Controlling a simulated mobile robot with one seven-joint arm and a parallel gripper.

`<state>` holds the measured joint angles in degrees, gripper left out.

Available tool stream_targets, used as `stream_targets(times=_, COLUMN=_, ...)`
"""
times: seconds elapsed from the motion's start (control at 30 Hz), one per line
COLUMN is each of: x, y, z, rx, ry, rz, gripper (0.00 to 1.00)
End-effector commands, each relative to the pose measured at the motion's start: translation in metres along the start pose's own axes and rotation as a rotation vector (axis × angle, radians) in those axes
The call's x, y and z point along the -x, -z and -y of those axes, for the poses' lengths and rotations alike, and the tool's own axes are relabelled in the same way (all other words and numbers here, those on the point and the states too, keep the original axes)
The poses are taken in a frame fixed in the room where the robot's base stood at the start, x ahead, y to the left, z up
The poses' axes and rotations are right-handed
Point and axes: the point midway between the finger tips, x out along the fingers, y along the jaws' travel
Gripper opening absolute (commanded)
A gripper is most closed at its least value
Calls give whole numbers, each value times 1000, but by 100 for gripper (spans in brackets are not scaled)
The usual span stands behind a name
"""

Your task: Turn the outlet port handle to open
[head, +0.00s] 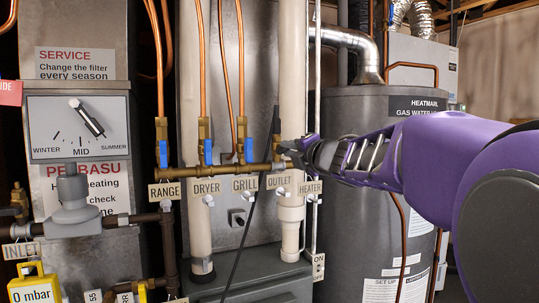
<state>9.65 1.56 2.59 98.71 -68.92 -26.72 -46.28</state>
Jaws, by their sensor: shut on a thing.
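A brass manifold pipe (225,169) runs across the middle in the head view.
Blue handles stand upright at the range (165,153), dryer (208,151) and grill (248,150) ports left of my gripper. A white vertical pipe (293,70) stands close by. A large grey water heater tank (350,235) stands under and behind my arm.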

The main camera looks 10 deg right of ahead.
Motion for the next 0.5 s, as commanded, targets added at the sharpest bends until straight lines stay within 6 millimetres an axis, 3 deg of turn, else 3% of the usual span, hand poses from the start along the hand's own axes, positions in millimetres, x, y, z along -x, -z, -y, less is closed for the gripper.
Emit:
stream_targets(times=0.3, x=0, y=0, z=0, rx=9, ry=0, rz=1, gripper=0)
stream_targets(times=0.5, x=0, y=1, z=2, rx=137, ry=-1, rz=1, gripper=0)
